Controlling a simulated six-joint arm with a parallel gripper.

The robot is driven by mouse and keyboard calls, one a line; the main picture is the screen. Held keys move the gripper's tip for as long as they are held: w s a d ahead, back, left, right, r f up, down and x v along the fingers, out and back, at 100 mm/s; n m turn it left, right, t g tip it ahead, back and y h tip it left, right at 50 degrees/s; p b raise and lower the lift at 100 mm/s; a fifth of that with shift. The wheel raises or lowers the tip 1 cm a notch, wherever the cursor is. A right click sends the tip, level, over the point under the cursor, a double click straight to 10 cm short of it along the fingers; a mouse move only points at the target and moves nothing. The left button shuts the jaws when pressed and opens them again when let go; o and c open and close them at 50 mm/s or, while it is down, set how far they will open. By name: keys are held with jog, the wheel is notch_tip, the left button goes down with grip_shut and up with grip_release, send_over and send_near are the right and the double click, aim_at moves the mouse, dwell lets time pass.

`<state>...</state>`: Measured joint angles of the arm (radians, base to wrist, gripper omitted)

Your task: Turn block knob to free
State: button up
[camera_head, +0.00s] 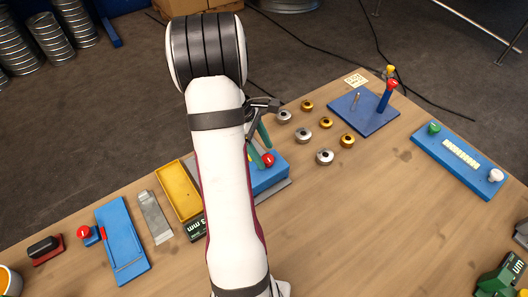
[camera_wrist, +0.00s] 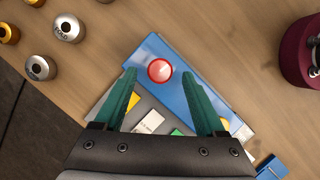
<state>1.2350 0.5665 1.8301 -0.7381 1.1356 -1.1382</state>
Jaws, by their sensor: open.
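A blue block (camera_head: 272,178) with a round red knob (camera_head: 268,159) on top sits near the middle of the table, partly hidden by my arm in the head view. In the wrist view the red knob (camera_wrist: 160,70) shows from above with a pale centre, on the blue block (camera_wrist: 208,98). My gripper (camera_wrist: 159,73) has two teal fingers spread apart, one on each side of the knob. Both fingers look clear of the knob, and nothing is between them but the view of it. In the head view my gripper (camera_head: 263,156) is over the block; its height above the knob is hard to tell.
Several silver and brass round pieces (camera_head: 325,157) stand right of the block. Beyond them is a blue base (camera_head: 350,112) with posts. A blue panel (camera_head: 455,172) with green and white knobs lies right. A yellow tray (camera_head: 165,172) is left of my arm.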

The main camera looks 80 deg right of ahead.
jog(key=shift+x, duration=0.8)
grip_shut()
jog(key=shift+n+h, duration=0.3)
jog(key=shift+n, duration=0.5)
grip_release()
